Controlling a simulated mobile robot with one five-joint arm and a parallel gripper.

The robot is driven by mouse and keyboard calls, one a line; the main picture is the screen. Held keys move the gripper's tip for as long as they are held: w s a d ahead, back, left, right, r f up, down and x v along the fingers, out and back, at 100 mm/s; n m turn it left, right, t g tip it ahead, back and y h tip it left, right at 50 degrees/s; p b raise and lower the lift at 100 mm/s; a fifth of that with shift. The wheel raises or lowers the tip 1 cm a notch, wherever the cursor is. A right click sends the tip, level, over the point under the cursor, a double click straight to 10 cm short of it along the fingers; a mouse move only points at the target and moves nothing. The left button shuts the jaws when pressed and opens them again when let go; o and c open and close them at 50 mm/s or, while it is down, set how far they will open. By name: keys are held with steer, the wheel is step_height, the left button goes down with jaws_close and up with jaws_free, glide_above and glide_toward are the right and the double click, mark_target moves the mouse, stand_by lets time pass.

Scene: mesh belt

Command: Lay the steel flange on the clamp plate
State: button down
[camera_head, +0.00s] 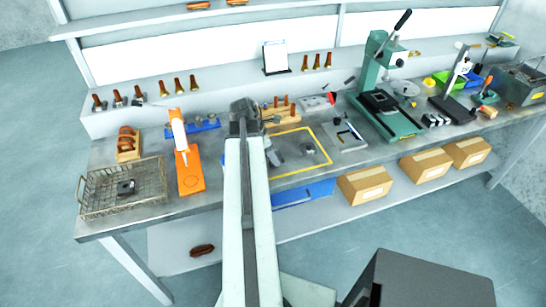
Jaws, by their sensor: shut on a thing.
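My arm reaches out over the bench, with my gripper (243,112) at its far end. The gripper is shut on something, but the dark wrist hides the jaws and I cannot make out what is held. I cannot pick out the steel flange with certainty. A grey plate (347,136) with small parts on it lies right of the yellow outline and may be the clamp plate; I cannot tell. A small grey piece (308,150) lies inside the yellow outline (322,146).
Left of my arm are an orange stand (191,182), a wire basket (93,204) holding a dark block (126,187), and a blue rack (206,126). A green press (371,56) stands to the right. Cardboard boxes (365,186) sit on the lower shelf.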

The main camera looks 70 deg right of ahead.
step_height(320, 180, up, 10)
steer(key=p, duration=1)
step_height(320, 180, down, 4)
steer(key=b, duration=0.4)
steer(key=shift+r, duration=0.3)
steer(key=shift+s, duration=0.1)
